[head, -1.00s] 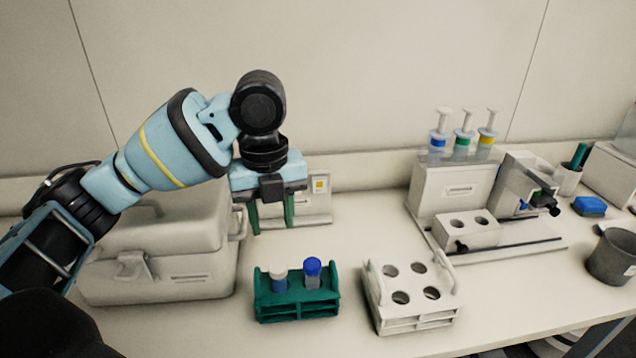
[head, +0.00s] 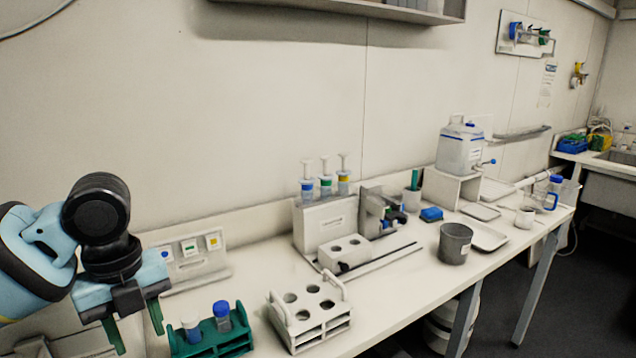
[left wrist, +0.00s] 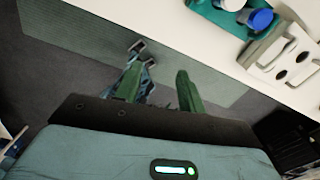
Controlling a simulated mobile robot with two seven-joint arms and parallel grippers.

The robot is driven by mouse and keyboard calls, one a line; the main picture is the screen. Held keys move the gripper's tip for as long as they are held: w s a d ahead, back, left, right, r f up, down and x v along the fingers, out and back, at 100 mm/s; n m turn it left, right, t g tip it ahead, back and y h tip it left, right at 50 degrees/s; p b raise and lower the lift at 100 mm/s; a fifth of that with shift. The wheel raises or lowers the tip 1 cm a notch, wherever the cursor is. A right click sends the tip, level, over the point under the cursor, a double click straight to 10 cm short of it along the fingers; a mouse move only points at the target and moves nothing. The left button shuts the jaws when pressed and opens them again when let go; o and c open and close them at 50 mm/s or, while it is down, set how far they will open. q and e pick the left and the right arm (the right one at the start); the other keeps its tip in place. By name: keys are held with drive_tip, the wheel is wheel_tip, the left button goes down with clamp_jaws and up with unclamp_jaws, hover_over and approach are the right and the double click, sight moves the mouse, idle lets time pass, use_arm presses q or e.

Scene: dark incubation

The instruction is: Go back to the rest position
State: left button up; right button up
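My left gripper (head: 134,327) is at the lower left of the head view, with its two green fingers apart and nothing between them. It also shows open and empty in the left wrist view (left wrist: 157,88), with dark floor behind the fingers. The green rack (head: 212,348) stands on the bench to the right of the gripper, apart from it, and holds a white-capped tube (head: 190,328) and a blue-capped tube (head: 222,315). My right gripper is not in view.
A white rack (head: 310,325) with empty holes stands right of the green rack. Behind are a device with syringes (head: 322,222) and a grey beaker (head: 454,243). A jug (head: 460,148) stands farther along the bench (head: 405,305).

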use_arm(q)
drive_tip(key=s+d+f+n+h, duration=0.1)
drive_tip(key=s+d+f+n, duration=0.25)
drive_tip(key=f, duration=0.45)
drive_tip(key=s+d+f+n+t+h, duration=0.1)
drive_tip(key=s+d+f+n+h, duration=0.15)
drive_tip(key=d+f, duration=0.35)
drive_tip(key=s+d+f+n, duration=0.3)
drive_tip(key=s+f+n, duration=0.1)
drive_tip(key=f, duration=0.5)
drive_tip(key=s+a+f+n+y, duration=0.2)
drive_tip(key=s+a+f+n, duration=0.3)
drive_tip(key=s+n, duration=0.35)
drive_tip(key=s+a+f+n+y, duration=0.1)
drive_tip(key=s+a+f+n, duration=0.35)
drive_tip(key=s+n, duration=0.4)
drive_tip(key=w+d+f+m+t+h, duration=0.1)
drive_tip(key=w+f+t, duration=0.3)
drive_tip(key=f+t, duration=0.4)
drive_tip(key=shift+w+d+f+m, duration=0.2)
drive_tip(key=shift+d+f+m, duration=0.1)
drive_tip(key=shift+d+f, duration=0.45)
drive_tip(key=shift+a+h, duration=0.15)
drive_tip(key=shift+h, duration=0.1)
